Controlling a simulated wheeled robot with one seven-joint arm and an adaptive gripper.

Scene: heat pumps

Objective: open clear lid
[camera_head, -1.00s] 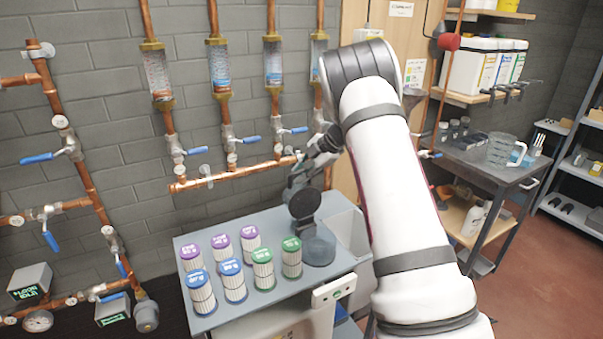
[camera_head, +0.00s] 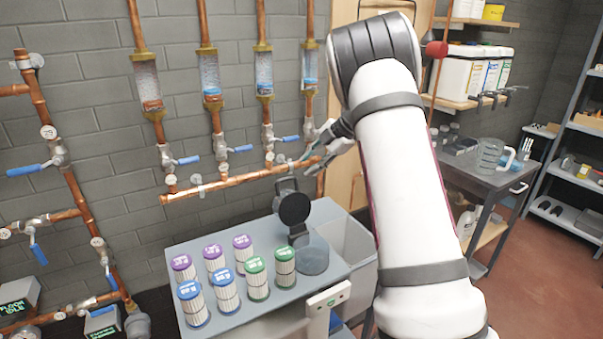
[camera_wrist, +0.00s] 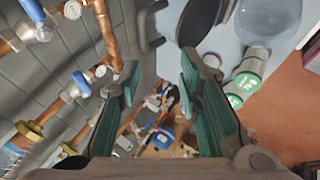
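I cannot tell which part is the clear lid. The wrist view shows part of the clear vessel (camera_wrist: 268,18) at the top right and the dark disc (camera_wrist: 200,18) beside it. My gripper (camera_head: 314,150) is above and behind the disc, near the copper pipe, and apart from the vessel. In the wrist view its teal-padded fingers (camera_wrist: 158,85) are spread with nothing between them.
Several filter cartridges with purple, blue and green caps stand on the cart top (camera_head: 185,250). A white bin (camera_head: 352,240) adjoins its right side. A horizontal copper pipe (camera_head: 235,182) with blue-handled valves runs along the wall close to my gripper. A side table (camera_head: 505,172) stands at the right.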

